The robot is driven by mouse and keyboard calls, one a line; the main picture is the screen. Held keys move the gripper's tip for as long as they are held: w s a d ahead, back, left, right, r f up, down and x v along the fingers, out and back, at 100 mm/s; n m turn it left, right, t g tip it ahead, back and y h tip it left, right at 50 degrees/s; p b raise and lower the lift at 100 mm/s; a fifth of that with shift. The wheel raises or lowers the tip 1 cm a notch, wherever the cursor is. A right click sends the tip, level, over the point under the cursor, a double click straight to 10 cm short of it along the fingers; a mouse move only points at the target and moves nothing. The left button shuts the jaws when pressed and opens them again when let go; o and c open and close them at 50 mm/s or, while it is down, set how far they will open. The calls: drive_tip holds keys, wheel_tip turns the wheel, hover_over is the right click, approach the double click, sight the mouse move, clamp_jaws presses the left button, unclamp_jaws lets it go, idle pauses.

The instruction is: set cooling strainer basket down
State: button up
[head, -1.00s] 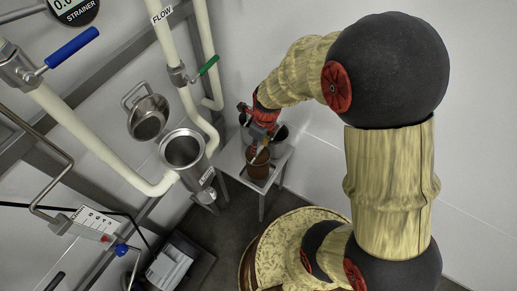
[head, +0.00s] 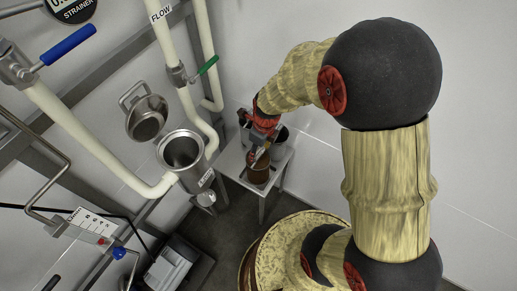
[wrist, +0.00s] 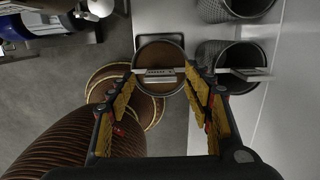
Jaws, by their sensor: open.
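The strainer basket (head: 258,175) has a brown inside and stands on a small pale table (head: 232,163) in the head view. In the wrist view the round basket (wrist: 160,54) is seen from above, with a flat labelled handle bar (wrist: 155,73) across its top. My gripper (wrist: 160,82) is open, with one fingertip on each side of the basket near the bar. In the head view my gripper (head: 261,150) is just above the basket and partly hides it. I cannot tell whether the fingertips touch the bar.
Two dark mesh baskets (wrist: 232,62) (wrist: 245,8) stand close on the right in the wrist view. In the head view, an open steel strainer housing (head: 183,150) with its lid (head: 147,118) swung open is left of the table, among pale pipes (head: 95,140). A wall is behind.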

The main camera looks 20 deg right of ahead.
wheel_tip(320, 180, up, 20)
drive_tip(key=s+f+n+t+p, duration=0.1)
drive_tip(key=s+n+p, duration=0.1)
drive_tip(key=n+p, duration=0.4)
drive_tip(key=s+r+n+t, duration=0.1)
drive_tip(key=s+r+n, duration=0.5)
drive_tip(key=n, duration=0.5)
drive_tip(key=s+r+n+t, duration=0.2)
drive_tip(key=s+r+n, duration=0.3)
drive_tip(key=r+n, duration=0.4)
drive_tip(key=n, duration=0.2)
drive_tip(key=shift+s+r+n+h+b, duration=0.3)
drive_tip(key=shift+s+r+n+h, duration=0.05)
drive_tip(key=shift+s+n+h, duration=0.05)
drive_tip(key=shift+a, duration=0.2)
